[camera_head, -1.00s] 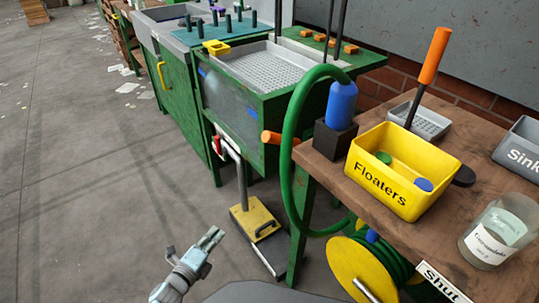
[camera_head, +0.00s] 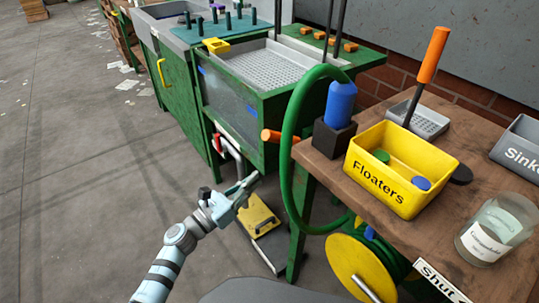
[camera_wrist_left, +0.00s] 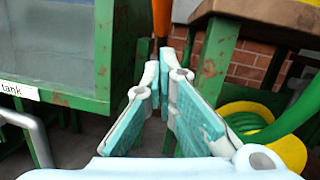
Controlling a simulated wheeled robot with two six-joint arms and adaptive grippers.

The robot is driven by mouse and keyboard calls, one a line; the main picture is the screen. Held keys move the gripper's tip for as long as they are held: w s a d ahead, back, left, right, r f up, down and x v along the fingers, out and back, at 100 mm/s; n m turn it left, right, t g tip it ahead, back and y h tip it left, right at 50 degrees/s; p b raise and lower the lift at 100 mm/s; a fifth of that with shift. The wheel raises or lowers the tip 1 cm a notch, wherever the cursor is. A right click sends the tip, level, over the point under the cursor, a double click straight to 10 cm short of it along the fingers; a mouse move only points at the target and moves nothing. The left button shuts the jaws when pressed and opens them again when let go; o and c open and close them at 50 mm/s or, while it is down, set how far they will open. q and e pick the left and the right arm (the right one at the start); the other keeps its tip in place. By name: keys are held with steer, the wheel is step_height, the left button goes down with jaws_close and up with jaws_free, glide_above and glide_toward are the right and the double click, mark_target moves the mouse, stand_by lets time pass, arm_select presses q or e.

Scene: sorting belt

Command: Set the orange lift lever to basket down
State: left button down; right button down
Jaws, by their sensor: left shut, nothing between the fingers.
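The orange lift lever (camera_head: 278,137) sticks out from the right side of the green tank stand, roughly level, with its free end toward the workbench. An orange handle at the top of the left wrist view (camera_wrist_left: 162,18) appears to be the same lever, just beyond the fingertips. My left gripper (camera_head: 250,182) is shut and empty, below and left of the lever and apart from it. Its closed fingers also show in the left wrist view (camera_wrist_left: 163,75). The lift basket (camera_head: 265,68) is a grey perforated tray at the tank top. My right gripper is not in view.
A green hose (camera_head: 288,150) loops down between lever and workbench (camera_head: 330,185). A red-handled pipe (camera_head: 218,143) is left of the lever.

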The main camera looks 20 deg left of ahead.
arm_select(q)
steer(key=w+d+r+p, duration=0.1)
steer(key=w+d+r, duration=0.2)
steer(key=w, duration=0.3)
steer(key=shift+w+d+r, duration=0.3)
steer(key=shift+r, duration=0.3)
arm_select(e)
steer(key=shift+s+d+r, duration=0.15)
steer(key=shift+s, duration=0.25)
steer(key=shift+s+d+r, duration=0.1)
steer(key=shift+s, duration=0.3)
